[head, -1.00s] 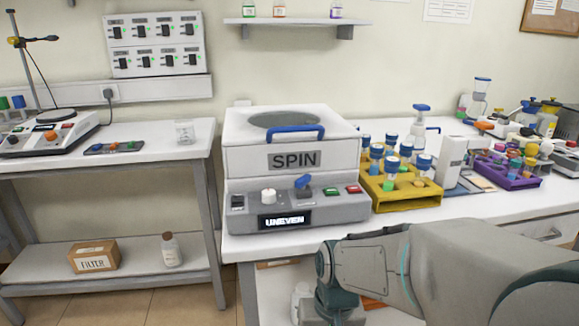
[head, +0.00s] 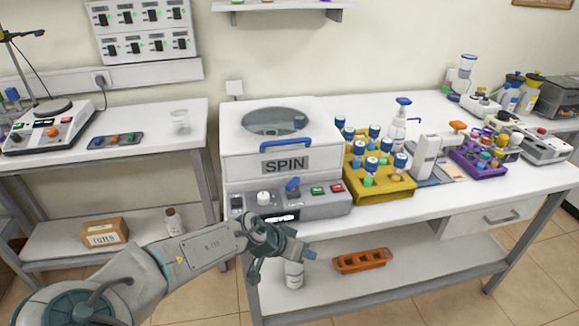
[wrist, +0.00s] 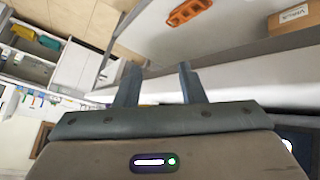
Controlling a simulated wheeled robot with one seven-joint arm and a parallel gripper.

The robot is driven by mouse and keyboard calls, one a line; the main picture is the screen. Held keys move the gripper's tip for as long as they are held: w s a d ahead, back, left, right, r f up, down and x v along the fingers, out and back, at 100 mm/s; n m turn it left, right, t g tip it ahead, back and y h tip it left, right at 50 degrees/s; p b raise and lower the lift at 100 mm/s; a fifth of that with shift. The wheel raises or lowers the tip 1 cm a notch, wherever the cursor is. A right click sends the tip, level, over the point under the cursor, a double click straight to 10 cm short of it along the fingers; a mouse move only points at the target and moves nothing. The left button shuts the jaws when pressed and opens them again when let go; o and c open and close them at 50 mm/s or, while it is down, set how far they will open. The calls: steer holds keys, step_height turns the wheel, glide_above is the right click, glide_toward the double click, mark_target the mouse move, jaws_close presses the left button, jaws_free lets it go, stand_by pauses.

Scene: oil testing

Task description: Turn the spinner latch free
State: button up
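The spinner (head: 268,140) is a white box marked SPIN with a round window in its lid and a blue lid handle (head: 287,144). On its grey front panel is a small blue lever (head: 293,186), probably the latch, tilted to one side. My gripper (head: 309,255) is in front of and below the panel, apart from the lever, beyond the bench's front edge. In the wrist view my gripper (wrist: 159,82) has its two fingers spread, with nothing between them. The spinner is not clearly seen there. My wrist partly hides the panel's display.
A yellow rack (head: 381,187) of blue-capped bottles stands right of the spinner. A white knob (head: 264,197) and green and red buttons flank the lever. An orange rack (head: 361,261) and a white bottle (head: 294,274) are on the lower shelf.

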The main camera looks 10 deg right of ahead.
mark_target(293, 182)
steer(key=w+a+r+t+h+p, duration=0.1)
steer(key=w+a+r+t+p, duration=0.15)
steer(key=a+r, duration=0.4)
steer(key=w+a+r+t+h+p, duration=0.1)
steer(key=w+a+r+t, duration=0.2)
steer(key=r, duration=0.7)
steer(key=shift+t+y, duration=0.3)
steer(key=shift+t, duration=0.45)
steer(key=x, duration=0.4)
steer(key=p+x, duration=0.1)
steer(key=x, duration=0.3)
steer(key=s+d+x, duration=0.1)
steer(key=x, duration=0.4)
jaws_close()
